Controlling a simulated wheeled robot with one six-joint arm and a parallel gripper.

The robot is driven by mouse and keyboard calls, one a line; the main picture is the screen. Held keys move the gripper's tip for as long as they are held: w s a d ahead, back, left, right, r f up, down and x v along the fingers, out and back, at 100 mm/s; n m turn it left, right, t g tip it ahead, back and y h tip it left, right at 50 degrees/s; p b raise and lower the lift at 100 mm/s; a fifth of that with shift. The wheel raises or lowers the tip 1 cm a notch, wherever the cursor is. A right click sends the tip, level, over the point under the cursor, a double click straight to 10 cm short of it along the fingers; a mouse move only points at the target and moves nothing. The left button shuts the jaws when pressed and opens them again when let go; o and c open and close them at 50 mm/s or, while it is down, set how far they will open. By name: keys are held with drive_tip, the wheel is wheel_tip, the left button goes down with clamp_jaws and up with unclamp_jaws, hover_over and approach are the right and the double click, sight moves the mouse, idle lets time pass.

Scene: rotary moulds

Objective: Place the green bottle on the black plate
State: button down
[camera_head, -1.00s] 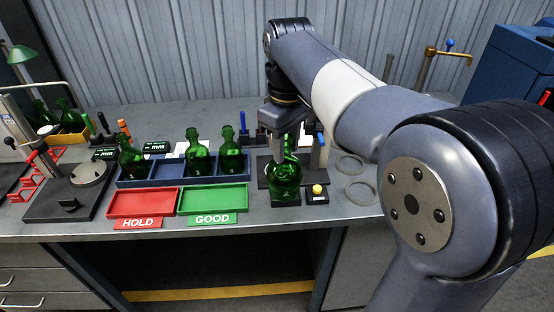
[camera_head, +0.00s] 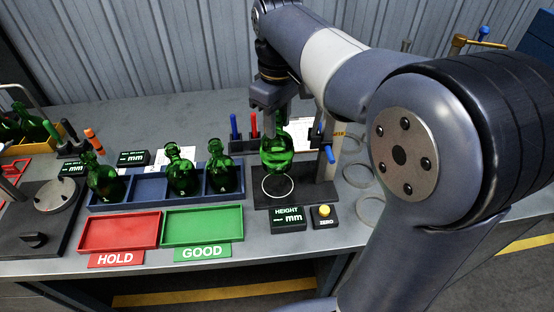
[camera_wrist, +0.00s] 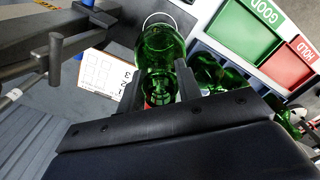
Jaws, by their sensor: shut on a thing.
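My gripper (camera_head: 275,112) is shut on the neck of a green bottle (camera_head: 277,152), which hangs roughly upright. The bottle shows in front of the rear part of a black plate (camera_head: 312,193) that bears a white ring (camera_head: 277,188). Its base appears above and just behind the ring, apart from the plate, though the exact height is hard to tell. In the wrist view the bottle (camera_wrist: 160,45) sits between my gripper's fingers (camera_wrist: 160,88), with part of the white ring beyond it.
A gauge post with a blue knob (camera_head: 329,154) rises at the plate's right. The HEIGHT display (camera_head: 288,219) and yellow ZERO button (camera_head: 324,211) stand in front. A blue rack (camera_head: 150,188) with several green bottles, a red HOLD tray (camera_head: 119,231) and a green GOOD tray (camera_head: 202,226) lie left.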

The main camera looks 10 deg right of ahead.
sight(278, 147)
wheel_tip(278, 147, down, 8)
drive_tip(key=shift+r, duration=0.25)
drive_tip(key=shift+f, duration=0.2)
drive_tip(key=c, duration=1)
unclamp_jaws()
wheel_tip(278, 147, up, 12)
drive_tip(key=shift+r, duration=0.2)
